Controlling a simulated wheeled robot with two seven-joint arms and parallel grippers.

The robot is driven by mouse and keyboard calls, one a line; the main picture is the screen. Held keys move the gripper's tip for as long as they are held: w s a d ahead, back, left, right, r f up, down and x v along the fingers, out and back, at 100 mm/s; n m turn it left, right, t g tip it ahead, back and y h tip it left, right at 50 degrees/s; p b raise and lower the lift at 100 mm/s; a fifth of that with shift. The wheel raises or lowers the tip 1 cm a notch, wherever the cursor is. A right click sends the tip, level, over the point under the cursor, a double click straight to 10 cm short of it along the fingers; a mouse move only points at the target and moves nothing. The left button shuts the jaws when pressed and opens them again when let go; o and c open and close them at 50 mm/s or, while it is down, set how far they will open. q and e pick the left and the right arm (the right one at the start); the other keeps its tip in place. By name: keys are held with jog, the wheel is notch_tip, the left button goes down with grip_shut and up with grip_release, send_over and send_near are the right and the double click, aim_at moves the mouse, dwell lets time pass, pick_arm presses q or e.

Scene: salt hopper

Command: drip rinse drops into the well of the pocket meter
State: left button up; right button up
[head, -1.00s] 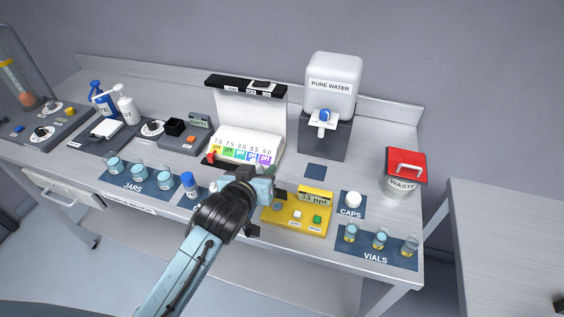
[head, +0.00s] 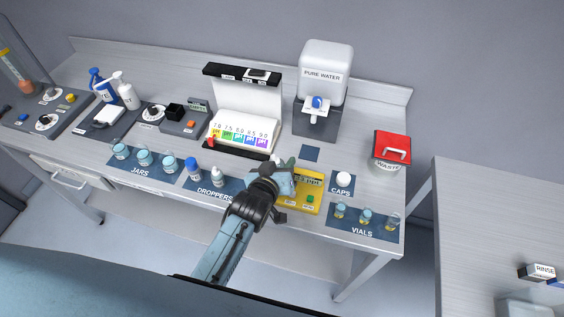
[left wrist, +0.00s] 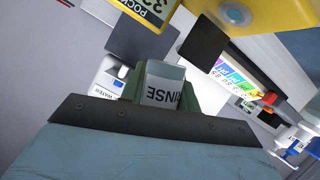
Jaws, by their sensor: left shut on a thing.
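The yellow pocket meter (head: 304,203) lies on the bench, and my left gripper (head: 284,164) is over its left part. In the head view the gripper hides the meter's well and part of its display. In the left wrist view the well (left wrist: 235,14) shows as a round pale-blue spot on the yellow top. The left gripper (left wrist: 163,72) is shut on a pale bottle labelled RINSE (left wrist: 162,92), between its greenish fingers. The bottle's tip is not clear to see, and I cannot tell whether it lines up with the well. No drop shows. My right gripper is not in view.
Two droppers, one blue-capped (head: 193,168) and one white (head: 217,177), stand left of the gripper. The pH chart stand (head: 243,108) is behind. A white cap (head: 343,179), several vials (head: 365,215) and the waste bin (head: 391,151) are to the right.

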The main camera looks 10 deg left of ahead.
pick_arm(q)
jog(key=shift+d+n+h, duration=0.35)
jog(key=shift+n+h, duration=0.05)
jog(key=shift+n, duration=0.2)
jog(key=shift+d+f+n+t+h+b, duration=0.3)
jog(key=shift+d+n+h+b, duration=0.15)
jog(key=shift+n+h, duration=0.35)
jog(key=n+b, duration=0.2)
jog(key=d+n+t+h+b, duration=0.1)
jog(key=n+b, duration=0.1)
jog(key=shift+d+f+h, duration=0.15)
jog(key=shift+d+h, duration=0.05)
jog(key=shift+h, duration=0.1)
jog(key=n+t+b, duration=0.1)
jog(key=n+b, duration=0.2)
jog(key=r+n+t+h+b, duration=0.1)
jog(key=n+b, duration=0.2)
jog(key=shift+d+r+t+b, duration=0.1)
jog(key=shift+d+t+b, duration=0.1)
jog(key=shift+t+b, duration=0.15)
jog(key=shift+a+r+n+t+b, duration=0.15)
jog(key=shift+r+n+b, duration=0.15)
jog(key=shift+n+b, duration=0.25)
jog(key=shift+d+r+n+t+b, duration=0.1)
jog(key=shift+r+n+b, duration=0.2)
jog(key=shift+n, duration=0.35)
jog(key=shift+f, duration=0.1)
